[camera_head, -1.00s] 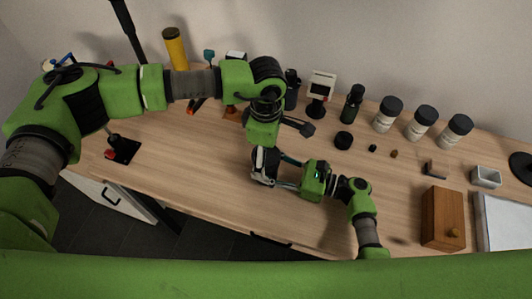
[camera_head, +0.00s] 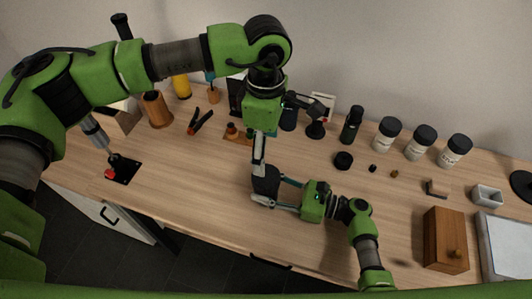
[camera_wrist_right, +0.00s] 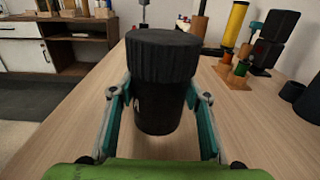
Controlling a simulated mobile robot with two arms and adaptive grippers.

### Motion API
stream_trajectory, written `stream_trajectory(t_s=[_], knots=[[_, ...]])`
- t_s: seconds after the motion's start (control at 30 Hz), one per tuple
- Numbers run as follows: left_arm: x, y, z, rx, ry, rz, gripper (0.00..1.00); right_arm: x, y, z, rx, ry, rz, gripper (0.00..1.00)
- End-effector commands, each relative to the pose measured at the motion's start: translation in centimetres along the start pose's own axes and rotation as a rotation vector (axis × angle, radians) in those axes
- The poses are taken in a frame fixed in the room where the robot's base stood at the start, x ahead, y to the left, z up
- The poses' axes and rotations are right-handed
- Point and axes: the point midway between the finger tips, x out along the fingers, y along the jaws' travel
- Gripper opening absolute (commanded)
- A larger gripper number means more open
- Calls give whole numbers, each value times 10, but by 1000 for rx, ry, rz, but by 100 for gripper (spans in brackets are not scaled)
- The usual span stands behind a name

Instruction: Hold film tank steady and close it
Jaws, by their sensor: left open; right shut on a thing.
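The black film tank (camera_head: 265,182) stands on the wooden table near its front edge. In the right wrist view it is an upright black cylinder (camera_wrist_right: 157,108) with a wide ribbed lid (camera_wrist_right: 162,55) on top. How tightly the lid sits cannot be told. My right gripper (camera_head: 272,192) is shut around the tank's body from the right, with one finger on each side in the right wrist view (camera_wrist_right: 160,112). My left gripper (camera_head: 259,158) points down above the tank and is open. It does not show in the right wrist view.
Behind stand a dark green bottle (camera_head: 351,127), white jars with black lids (camera_head: 387,136) and a small black cap (camera_head: 343,160). A wooden box (camera_head: 445,240) is at the right. A black plate with a red knob (camera_head: 120,170) is at the left.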

Motion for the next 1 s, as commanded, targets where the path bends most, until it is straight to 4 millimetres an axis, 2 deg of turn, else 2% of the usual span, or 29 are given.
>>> stream_trajectory(t_s=[0.23, 0.27, 0.3, 0.73, 0.87, 1.0], knots=[[-1, 0, 0, 0, 0, 0, 70, 0, 0, 0, 1, 0, 0, 0], [-1, 0, 0, 0, 0, 0, 70, 0, 0, 0, 1, 0, 0, 51], [-1, 0, 0, 0, 0, 0, 70, 0, 0, 0, 0, 0, 0, 62], [0, 0, 0, 0, 0, 0, 70, -6, 0, -1, 0, 1, -1, 63], [0, 0, 0, 0, 0, 0, 70, -24, 0, -1, 0, 3, -1, 63], [0, 0, 0, 0, 0, 0, 70, -54, 0, -2, 0, 5, -1, 63]])
